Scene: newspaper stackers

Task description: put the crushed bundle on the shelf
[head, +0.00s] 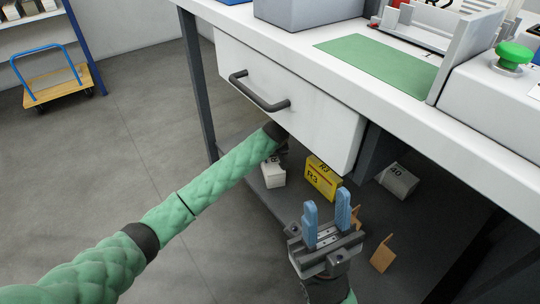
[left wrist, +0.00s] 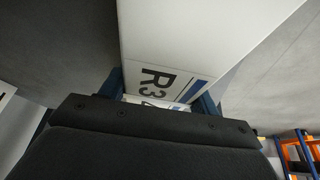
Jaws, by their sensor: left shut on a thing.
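My left arm reaches in from the left in the head view, and its gripper is hidden below the drawer. In the left wrist view my left gripper (left wrist: 163,98) is shut on a white bundle marked R3 (left wrist: 160,80) with a blue stripe, its blue fingers on either side. I cannot tell whether this bundle is crushed. A white block (head: 272,174) shows just below the left wrist in the head view. My right gripper (head: 326,222) is open and empty, its blue fingers pointing up, in front of the lower shelf (head: 285,212).
On the lower shelf are a yellow R3 box (head: 323,178), a grey-white bundle marked 40 (head: 398,180) and a brown card piece (head: 383,254). A yellow cart (head: 58,86) stands far left; the floor between is clear.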

